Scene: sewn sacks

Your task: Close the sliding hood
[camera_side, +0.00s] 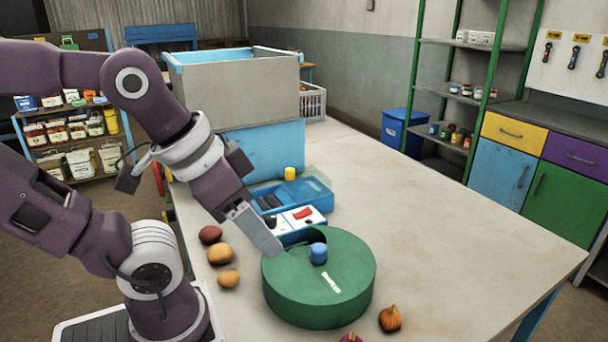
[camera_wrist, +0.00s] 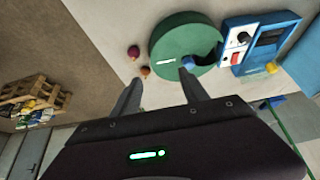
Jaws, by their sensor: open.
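A blue box (camera_side: 262,199) with a dark interior stands on the table behind the green drum. A pale blue see-through cover (camera_side: 316,188) with a yellow knob (camera_side: 290,173) sits at its back right and looks like the sliding hood. Dark interior shows in front of the cover, so it appears at least partly open. In the wrist view the box (camera_wrist: 290,22) and yellow knob (camera_wrist: 271,69) are at the upper right. My gripper (camera_wrist: 160,92) is open and empty. In the side view it (camera_side: 262,232) is by the drum's left edge, in front of the box; contact is unclear.
The green drum (camera_side: 320,290) with a blue knob (camera_side: 318,253) and a white switch panel (camera_side: 300,218) lie between gripper and box. Potatoes (camera_side: 222,253) and onions (camera_side: 390,319) lie around the drum. A grey bin (camera_side: 240,90) stands behind. The table's right side is clear.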

